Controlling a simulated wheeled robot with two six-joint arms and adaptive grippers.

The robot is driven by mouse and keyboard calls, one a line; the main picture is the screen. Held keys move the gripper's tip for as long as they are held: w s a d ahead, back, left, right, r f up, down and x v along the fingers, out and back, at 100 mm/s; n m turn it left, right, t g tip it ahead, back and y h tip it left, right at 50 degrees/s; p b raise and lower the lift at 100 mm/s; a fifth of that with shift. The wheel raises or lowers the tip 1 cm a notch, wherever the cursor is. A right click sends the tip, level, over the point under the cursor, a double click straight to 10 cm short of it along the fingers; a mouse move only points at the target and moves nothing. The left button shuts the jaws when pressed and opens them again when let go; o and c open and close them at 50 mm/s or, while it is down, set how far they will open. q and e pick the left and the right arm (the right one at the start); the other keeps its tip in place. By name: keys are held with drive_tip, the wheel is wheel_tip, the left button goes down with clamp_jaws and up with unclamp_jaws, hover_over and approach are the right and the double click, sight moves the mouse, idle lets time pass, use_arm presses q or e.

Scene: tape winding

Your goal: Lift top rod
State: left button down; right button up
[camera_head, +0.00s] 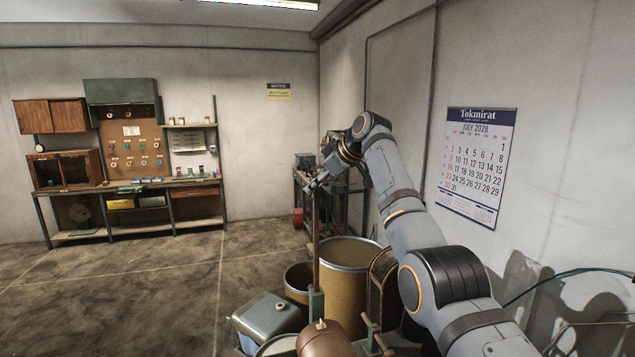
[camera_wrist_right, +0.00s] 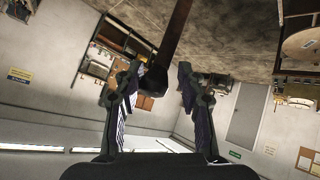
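A thin brown upright rod (camera_head: 316,235) stands in the middle of the head view, with a greenish block at its lower end. My right gripper (camera_head: 318,183) is at the rod's upper end. In the right wrist view the dark rod (camera_wrist_right: 175,40) comes down from the top, and its end lies between the two fingers of the right gripper (camera_wrist_right: 160,82). The fingers are spread apart. The rod end is close to the left finger; I cannot tell if they touch. The right finger stands clear of it. My left gripper is not in view.
A large tan drum (camera_head: 352,285) and a smaller brown drum (camera_head: 298,278) stand close to the rod. A workbench (camera_head: 130,187) stands at the back wall. The floor at left is open.

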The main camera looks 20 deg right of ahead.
drive_tip(key=v, duration=1.2)
drive_tip(key=shift+w, duration=0.1)
